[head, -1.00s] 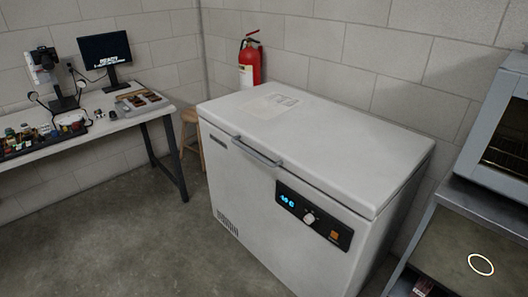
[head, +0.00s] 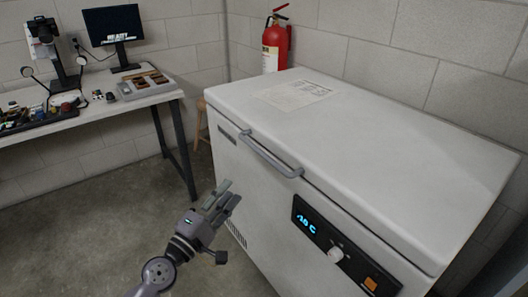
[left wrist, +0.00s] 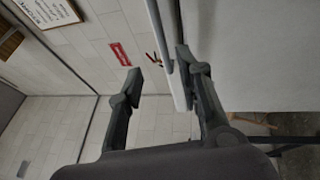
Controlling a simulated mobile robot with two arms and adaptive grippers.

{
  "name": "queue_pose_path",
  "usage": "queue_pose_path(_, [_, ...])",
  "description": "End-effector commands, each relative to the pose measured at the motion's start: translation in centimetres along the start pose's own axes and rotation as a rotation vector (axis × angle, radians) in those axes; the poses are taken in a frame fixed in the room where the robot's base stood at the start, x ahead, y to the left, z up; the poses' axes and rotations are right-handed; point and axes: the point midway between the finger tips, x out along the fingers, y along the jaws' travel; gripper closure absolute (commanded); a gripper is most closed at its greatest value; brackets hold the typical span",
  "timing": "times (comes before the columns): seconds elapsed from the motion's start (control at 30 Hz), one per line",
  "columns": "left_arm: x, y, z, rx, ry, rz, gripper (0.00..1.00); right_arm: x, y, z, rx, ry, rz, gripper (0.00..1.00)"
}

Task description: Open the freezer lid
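The white chest freezer (head: 400,150) stands at the right in the head view with its lid (head: 350,115) down and closed. A grey bar handle (head: 268,156) runs along the lid's front edge. My left gripper (head: 228,193) is in front of the freezer's front wall, below and left of the handle, with its fingers pointing up. In the left wrist view its two fingers (left wrist: 158,68) are apart with nothing held. A grey bar, seemingly the handle (left wrist: 161,36), shows just beyond the fingertips there. My right gripper is not in view.
A red fire extinguisher (head: 276,42) hangs on the wall behind the freezer. A table (head: 95,121) with a monitor (head: 113,25) and small items stands at the left. A wooden stool (head: 201,130) is between them. The floor in front is clear.

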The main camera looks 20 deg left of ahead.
Motion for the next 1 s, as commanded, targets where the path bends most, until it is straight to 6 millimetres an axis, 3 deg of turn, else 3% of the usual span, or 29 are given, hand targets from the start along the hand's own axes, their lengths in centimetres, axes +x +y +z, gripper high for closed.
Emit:
queue_pose_path(0.33, [4.8,0.4,0.1,0.002,0.0,0.002,0.67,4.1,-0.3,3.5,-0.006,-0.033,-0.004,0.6])
queue_pose_path(0.5, [8.4,0.3,0.1,0.002,0.0,0.001,0.67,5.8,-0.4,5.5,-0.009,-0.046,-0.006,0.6])
queue_pose_path(0.8, [14.0,0.1,0.1,0.003,-0.001,0.001,0.67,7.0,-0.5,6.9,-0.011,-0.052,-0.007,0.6])
queue_pose_path(1.0, [15.9,0.0,0.1,0.003,-0.001,-0.001,0.67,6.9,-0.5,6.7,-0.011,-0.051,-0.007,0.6])
